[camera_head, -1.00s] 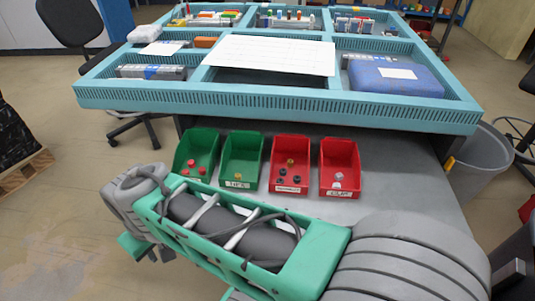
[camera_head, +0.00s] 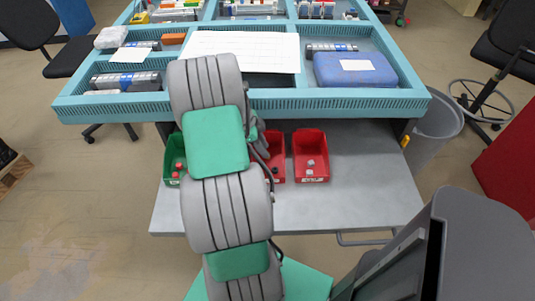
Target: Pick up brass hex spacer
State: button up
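I cannot make out a brass hex spacer now; my arm hides the second green bin and much of the red bin beside it. The visible strip of that middle red bin (camera_head: 279,155) shows a dark part (camera_head: 275,170). The left green bin (camera_head: 171,150) holds small red parts (camera_head: 178,166). The right red bin (camera_head: 310,142) holds small pale grey parts (camera_head: 311,165). My arm reaches forward over the bins, and my gripper's fingers are hidden behind it.
The bins stand on a grey shelf (camera_head: 350,200) under a blue slotted rack (camera_head: 350,104). The rack holds a blue case (camera_head: 355,75), a white sheet (camera_head: 240,45) and several small parts. The shelf's right side is clear. A grey waste bin (camera_head: 435,120) stands at right.

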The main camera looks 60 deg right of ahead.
jog(key=x, duration=0.2)
jog(key=shift+f, duration=0.3)
jog(key=shift+c, duration=0.2)
grip_shut()
